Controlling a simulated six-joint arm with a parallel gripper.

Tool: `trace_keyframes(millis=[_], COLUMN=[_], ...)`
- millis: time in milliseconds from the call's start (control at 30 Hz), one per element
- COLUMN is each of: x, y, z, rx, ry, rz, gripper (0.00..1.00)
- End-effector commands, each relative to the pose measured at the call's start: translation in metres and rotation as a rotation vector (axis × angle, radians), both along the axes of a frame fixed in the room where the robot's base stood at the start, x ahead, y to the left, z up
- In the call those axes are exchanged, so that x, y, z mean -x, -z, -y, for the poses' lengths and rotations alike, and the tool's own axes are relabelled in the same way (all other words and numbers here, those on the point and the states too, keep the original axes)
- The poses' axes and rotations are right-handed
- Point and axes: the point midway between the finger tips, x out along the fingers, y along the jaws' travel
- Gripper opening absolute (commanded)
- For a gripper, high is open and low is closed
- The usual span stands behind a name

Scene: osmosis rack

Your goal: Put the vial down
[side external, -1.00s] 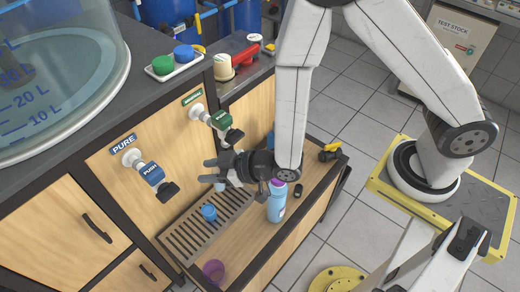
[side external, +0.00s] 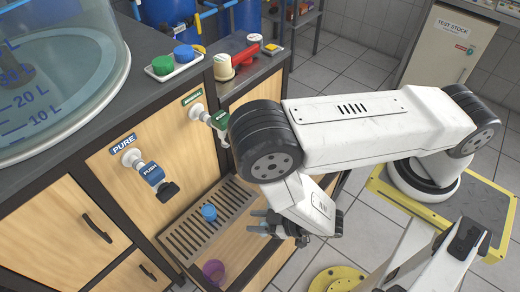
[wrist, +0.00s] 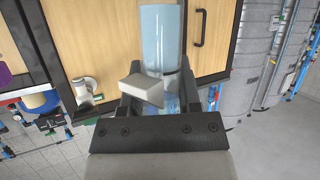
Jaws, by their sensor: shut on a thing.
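The vial (wrist: 163,38) is a clear, pale blue tube in the wrist view. My gripper (wrist: 160,85) is shut on its lower part, and a pale block covers some of the grip. In the side view my gripper (side external: 262,223) is low over the right part of the bench shelf, right of the slatted drain grate (side external: 182,240). The vial is hardly visible there, mostly hidden by the fingers and arm. I cannot tell whether it touches the shelf.
A purple cup (side external: 214,271) stands near the shelf's front left. The PURE tap (side external: 150,173) and a green-handled tap (side external: 219,121) jut out above. My arm covers the shelf's right side.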

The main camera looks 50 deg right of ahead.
Motion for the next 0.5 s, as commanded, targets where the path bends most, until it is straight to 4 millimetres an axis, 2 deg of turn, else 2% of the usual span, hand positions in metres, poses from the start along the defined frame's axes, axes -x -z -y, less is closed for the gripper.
trace_keyframes(millis=[200, 500], x=[0.028, 0.061], y=[0.024, 0.046], z=[0.020, 0.054], rx=[0.013, 0.024], ry=[-0.018, -0.054], rz=[0.000, 0.007], gripper=[0.00, 0.00])
